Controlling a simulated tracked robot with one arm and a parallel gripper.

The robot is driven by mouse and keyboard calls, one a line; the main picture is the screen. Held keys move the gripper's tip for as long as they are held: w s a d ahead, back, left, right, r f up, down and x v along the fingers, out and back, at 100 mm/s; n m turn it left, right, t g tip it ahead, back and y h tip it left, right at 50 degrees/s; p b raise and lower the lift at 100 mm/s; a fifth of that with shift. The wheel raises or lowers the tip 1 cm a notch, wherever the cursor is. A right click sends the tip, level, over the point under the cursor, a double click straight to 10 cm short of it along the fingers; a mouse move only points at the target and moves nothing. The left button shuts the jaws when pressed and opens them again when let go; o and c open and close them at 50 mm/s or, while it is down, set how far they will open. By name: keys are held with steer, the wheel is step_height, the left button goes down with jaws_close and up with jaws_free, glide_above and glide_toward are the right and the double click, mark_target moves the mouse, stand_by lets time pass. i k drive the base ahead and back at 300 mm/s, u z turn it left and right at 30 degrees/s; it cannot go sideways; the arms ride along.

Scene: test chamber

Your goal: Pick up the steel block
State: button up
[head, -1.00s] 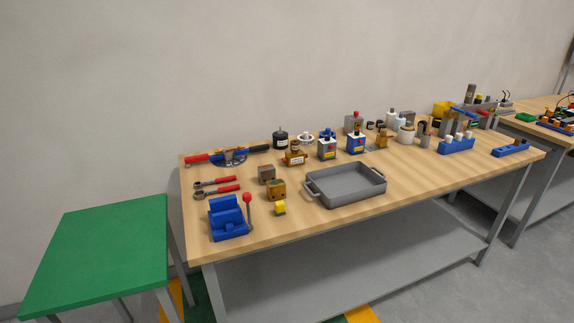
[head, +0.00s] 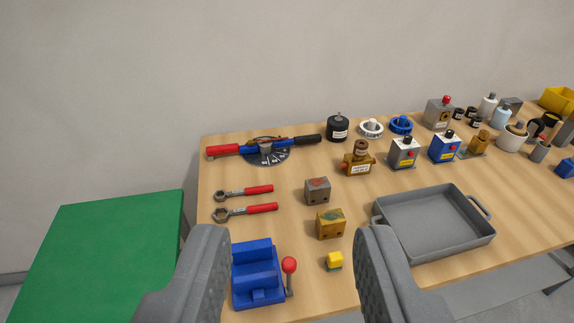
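The steel block is most likely the grey cube (head: 317,191) with a reddish mark on top, standing on the wooden bench. A brass-coloured block (head: 330,224) with a greenish mark stands just in front of it. My gripper (head: 292,245) is open, its two grey fingers wide apart at the bottom of the view. Nothing is held between them. The grey cube appears beyond the fingertips, between them in the picture and apart from both.
A grey tray (head: 435,222) is right. Two red-handled wrenches (head: 246,210) lie left. Several bottles and devices stand behind. A green table (head: 95,250) is left.

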mark_target(317, 189)
steer(key=u, duration=0.25)
steer(key=i, duration=1.05)
steer(key=u, duration=0.25)
